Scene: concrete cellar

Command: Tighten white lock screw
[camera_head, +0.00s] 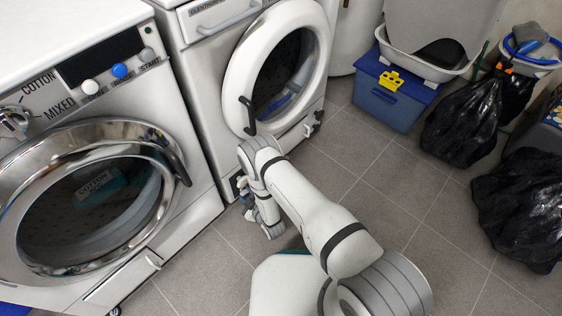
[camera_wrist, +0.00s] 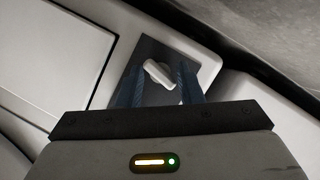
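The white lock screw (camera_wrist: 159,74) shows in the wrist view as a small white knob with a slanted grip. It sits on a dark square plate (camera_wrist: 158,48) set in a pale panel. My gripper (camera_wrist: 160,82) is open, with one dark blue finger on each side of the screw. Gaps show between the screw and both fingers, so it does not look clamped. In the head view my gripper (camera_head: 246,192) is low at the front of the right-hand washing machine (camera_head: 195,75), by its bottom left corner. The screw cannot be made out there, behind my gripper.
Another washing machine (camera_head: 185,218) stands close on the left, its round door shut. A blue box (camera_head: 395,103) with a white basket on top and black bags (camera_head: 465,120) stand at the right. The tiled floor (camera_head: 390,195) between is clear.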

